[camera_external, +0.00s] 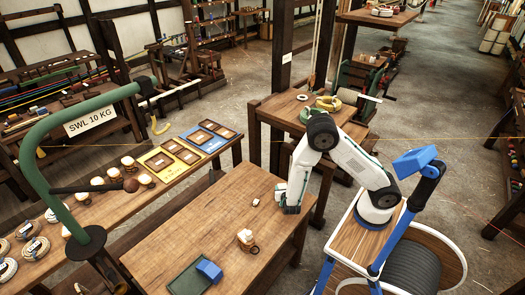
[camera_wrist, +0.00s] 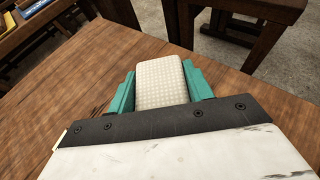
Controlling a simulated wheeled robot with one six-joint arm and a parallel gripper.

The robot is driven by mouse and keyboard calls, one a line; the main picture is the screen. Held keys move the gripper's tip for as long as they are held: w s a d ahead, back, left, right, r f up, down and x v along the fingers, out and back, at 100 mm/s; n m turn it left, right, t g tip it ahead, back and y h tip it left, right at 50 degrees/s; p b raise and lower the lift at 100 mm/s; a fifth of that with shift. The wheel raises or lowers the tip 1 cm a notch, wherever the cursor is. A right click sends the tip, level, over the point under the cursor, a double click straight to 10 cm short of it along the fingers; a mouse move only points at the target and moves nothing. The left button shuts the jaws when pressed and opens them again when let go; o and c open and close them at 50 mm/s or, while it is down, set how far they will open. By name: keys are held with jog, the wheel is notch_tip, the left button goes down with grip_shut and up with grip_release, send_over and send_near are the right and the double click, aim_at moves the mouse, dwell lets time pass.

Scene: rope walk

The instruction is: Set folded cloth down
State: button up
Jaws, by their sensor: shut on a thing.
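The folded cloth (camera_wrist: 160,82) is a cream, textured pad in the wrist view. My gripper (camera_wrist: 159,74) is shut on it, with one teal jaw against each side. In the external view my gripper (camera_external: 286,203) points down, low at the right edge of the wooden table (camera_external: 200,222). The cloth is mostly hidden by the gripper there. Bare wood (camera_wrist: 85,85) shows around the cloth in the wrist view. I cannot tell whether the cloth touches the wood.
A small pale piece (camera_external: 256,202) lies left of my gripper. A white-topped item (camera_external: 246,238) stands nearer the front, and a blue block (camera_external: 209,270) sits in a green tray (camera_external: 188,282). A green hooked stand (camera_external: 52,175) rises at left. The table's middle is clear.

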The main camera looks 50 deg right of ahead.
jog(key=o, duration=1)
jog(key=shift+f, duration=0.1)
